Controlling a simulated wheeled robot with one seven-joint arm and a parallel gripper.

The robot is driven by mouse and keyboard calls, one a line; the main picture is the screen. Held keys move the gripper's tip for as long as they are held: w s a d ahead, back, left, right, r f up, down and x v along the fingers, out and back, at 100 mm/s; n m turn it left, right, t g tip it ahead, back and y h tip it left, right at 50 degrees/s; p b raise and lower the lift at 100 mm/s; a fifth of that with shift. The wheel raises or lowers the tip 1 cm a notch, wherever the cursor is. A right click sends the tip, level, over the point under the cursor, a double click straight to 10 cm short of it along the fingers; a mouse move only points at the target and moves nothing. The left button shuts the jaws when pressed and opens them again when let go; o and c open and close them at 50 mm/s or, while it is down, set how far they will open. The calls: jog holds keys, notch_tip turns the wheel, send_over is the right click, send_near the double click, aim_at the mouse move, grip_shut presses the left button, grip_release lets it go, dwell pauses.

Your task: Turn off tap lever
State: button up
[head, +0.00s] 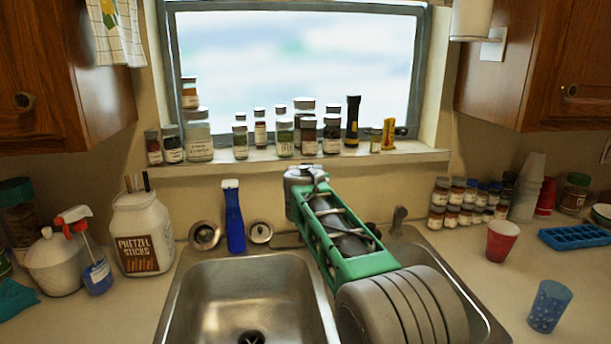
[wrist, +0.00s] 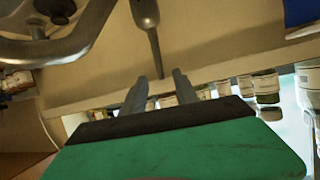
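In the wrist view, the tap lever (wrist: 147,22) is a grey metal piece tapering to a thin rod. The rod's tip points down the picture toward the gap between my fingers. My gripper (wrist: 158,88) is open, with its two grey fingers apart and nothing clearly held between them. I cannot tell whether either finger touches the lever. The curved metal tap spout (wrist: 60,50) lies to the upper left of the fingers. In the head view my green arm reaches over the sink and hides the lever and most of the tap; the fingers are not clear there.
The left sink basin (head: 250,305) is empty. A blue brush or bottle (head: 235,220) stands behind it. Jars (head: 284,136) and a flashlight (head: 352,122) line the windowsill. A pretzel jar (head: 141,232) stands at left, a red cup (head: 502,241) and blue cup (head: 549,305) at right.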

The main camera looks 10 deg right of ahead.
jog(key=p+x, duration=0.2)
jog(key=x, duration=0.5)
jog(key=shift+w+f, duration=0.1)
jog(key=shift+c, duration=0.6)
grip_shut()
dwell(0.6)
